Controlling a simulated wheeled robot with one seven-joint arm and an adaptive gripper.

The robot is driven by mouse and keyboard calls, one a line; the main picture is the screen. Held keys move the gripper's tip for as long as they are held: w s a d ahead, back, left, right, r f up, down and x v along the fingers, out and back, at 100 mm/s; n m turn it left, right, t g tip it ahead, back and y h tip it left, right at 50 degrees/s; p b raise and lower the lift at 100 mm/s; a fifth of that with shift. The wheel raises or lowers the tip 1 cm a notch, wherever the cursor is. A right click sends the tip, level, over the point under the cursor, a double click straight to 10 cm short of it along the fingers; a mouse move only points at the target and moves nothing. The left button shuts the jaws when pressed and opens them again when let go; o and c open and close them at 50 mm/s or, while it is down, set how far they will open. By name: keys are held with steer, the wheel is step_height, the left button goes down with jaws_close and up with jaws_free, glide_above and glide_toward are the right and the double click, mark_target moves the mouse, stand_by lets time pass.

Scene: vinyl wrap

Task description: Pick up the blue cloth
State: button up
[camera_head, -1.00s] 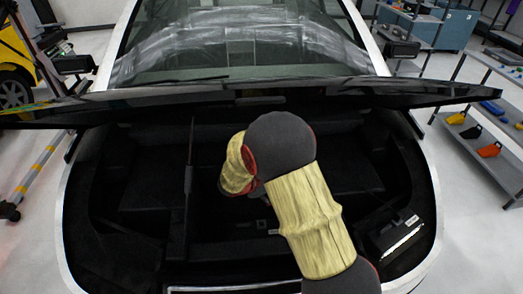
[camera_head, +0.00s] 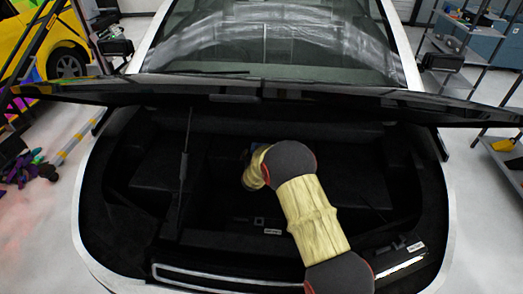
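My arm, in yellow sleeves with dark joints, reaches into the dark open trunk of the car (camera_head: 150,215). Its end points away from the camera, and my gripper is hidden behind the wrist, so its fingers cannot be seen. A small dark blue patch (camera_head: 248,152) shows at the far side of the wrist. I cannot tell whether it is the blue cloth or part of my own arm. No other blue cloth can be made out in the trunk.
The raised trunk lid (camera_head: 340,97) spans the view above my arm. A trunk strut (camera_head: 184,150) stands left of the arm. A pile of dark, purple and green items (camera_head: 28,168) lies at the left. A shelf with a yellow bin (camera_head: 502,145) is at the right.

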steer(key=shift+a+b+x, duration=0.2)
steer(key=shift+b+x, duration=0.15)
steer(key=shift+x, duration=1.15)
steer(key=shift+a+b+x, duration=0.25)
steer(key=shift+b+x, duration=0.05)
steer(key=shift+x, duration=1.15)
steer(key=shift+c, duration=0.5)
steer(key=c, duration=1)
steer(key=shift+r, duration=0.1)
